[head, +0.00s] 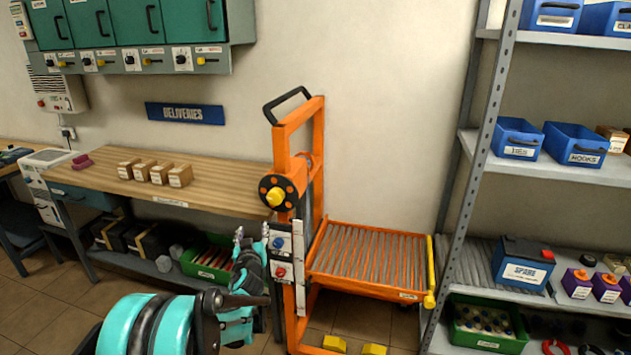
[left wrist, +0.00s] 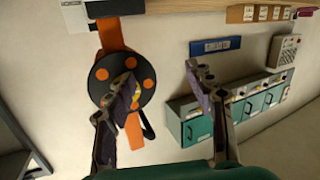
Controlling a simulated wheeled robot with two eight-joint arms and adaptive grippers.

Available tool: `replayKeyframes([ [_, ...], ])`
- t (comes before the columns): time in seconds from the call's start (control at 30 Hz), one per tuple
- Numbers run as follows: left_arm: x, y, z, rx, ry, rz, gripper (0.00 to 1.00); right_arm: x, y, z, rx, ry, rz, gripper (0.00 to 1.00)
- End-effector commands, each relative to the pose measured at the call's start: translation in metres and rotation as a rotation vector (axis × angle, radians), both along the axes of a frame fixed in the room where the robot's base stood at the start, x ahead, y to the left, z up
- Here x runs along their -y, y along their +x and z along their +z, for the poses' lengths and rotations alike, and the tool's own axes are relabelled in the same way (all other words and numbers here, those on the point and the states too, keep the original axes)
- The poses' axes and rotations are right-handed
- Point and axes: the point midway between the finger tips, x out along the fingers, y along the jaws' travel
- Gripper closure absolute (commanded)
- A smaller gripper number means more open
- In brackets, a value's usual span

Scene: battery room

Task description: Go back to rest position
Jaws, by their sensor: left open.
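My left gripper (head: 252,240) is open and empty at the lower middle of the head view, in front of the orange lift trolley (head: 313,160). In the left wrist view its two fingers (left wrist: 162,82) are spread apart. One finger overlaps the trolley's black wheel (left wrist: 122,82) with orange dots and hides part of its yellow hub. I cannot tell from the picture whether they touch. The same black wheel (head: 285,192) shows its yellow hub clearly in the head view, above the gripper. My right gripper is not in view.
A wooden bench (head: 215,196) with several small boxes stands at the left, a green crate (head: 192,266) below it. The trolley's roller bed (head: 368,262) reaches right, towards a shelf rack (head: 478,165) with blue bins. Brown tiled floor (head: 45,315) shows at lower left.

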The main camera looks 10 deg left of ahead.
Motion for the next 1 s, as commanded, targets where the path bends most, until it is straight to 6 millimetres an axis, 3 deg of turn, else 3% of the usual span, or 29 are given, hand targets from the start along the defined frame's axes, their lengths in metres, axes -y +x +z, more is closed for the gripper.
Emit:
replayKeyframes([
  [0.17,0.007,-0.026,0.018,-0.056,-0.001,0.022,0.46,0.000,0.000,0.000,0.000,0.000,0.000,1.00],
  [0.3,0.022,-0.075,0.035,-0.171,-0.007,0.044,0.46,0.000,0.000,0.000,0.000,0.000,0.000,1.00],
  [0.47,0.047,-0.146,0.036,-0.337,-0.015,0.027,0.46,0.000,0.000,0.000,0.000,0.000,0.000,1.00],
  [0.63,0.082,-0.229,0.018,-0.523,-0.023,-0.046,0.46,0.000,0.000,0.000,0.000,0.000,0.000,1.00],
  [0.8,0.122,-0.312,-0.013,-0.697,-0.027,-0.172,0.46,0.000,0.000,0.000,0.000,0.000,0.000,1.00],
  [0.9,0.142,-0.351,-0.030,-0.775,-0.027,-0.252,0.46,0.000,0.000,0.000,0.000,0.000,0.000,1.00],
  [1.0,0.156,-0.378,-0.043,-0.825,-0.026,-0.313,0.46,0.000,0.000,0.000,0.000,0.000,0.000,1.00],
])
